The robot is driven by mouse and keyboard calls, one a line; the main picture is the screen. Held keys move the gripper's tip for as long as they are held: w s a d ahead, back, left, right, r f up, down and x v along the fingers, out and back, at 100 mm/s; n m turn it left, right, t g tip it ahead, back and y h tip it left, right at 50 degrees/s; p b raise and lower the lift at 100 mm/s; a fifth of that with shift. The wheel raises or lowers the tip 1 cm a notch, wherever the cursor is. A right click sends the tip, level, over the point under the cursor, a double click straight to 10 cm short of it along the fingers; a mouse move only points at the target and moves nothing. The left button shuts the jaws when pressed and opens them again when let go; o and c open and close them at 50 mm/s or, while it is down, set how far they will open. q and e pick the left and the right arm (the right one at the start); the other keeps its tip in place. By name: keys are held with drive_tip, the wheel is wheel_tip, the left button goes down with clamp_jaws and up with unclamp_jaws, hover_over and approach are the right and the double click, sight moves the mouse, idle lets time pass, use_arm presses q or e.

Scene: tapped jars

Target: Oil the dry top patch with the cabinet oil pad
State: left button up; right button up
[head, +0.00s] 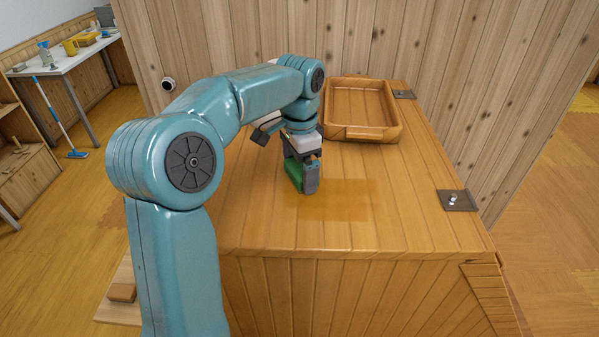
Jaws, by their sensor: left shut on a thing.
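My left gripper (304,172) reaches down over the wooden cabinet top (400,215). It is shut on a green pad (293,173), which is partly hidden by the fingers. The pad is at or close to the top surface; I cannot tell if it touches. A darker, amber, shiny patch (345,200) lies on the cabinet top just right of and in front of the gripper. My right gripper does not show.
An empty wooden tray (388,133) stands at the back of the cabinet top. Metal plates sit at the right edge (457,200) and back right corner (404,95). A plank wall rises behind. A white table (70,62) stands far left.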

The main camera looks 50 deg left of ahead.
sight(300, 166)
use_arm(q)
drive_tip(key=shift+w+a+r, duration=0.1)
drive_tip(key=shift+w+a, duration=0.1)
drive_tip(key=shift+d+r, duration=0.1)
drive_tip(key=shift+r, duration=2.85)
drive_tip(key=shift+r, duration=1.5)
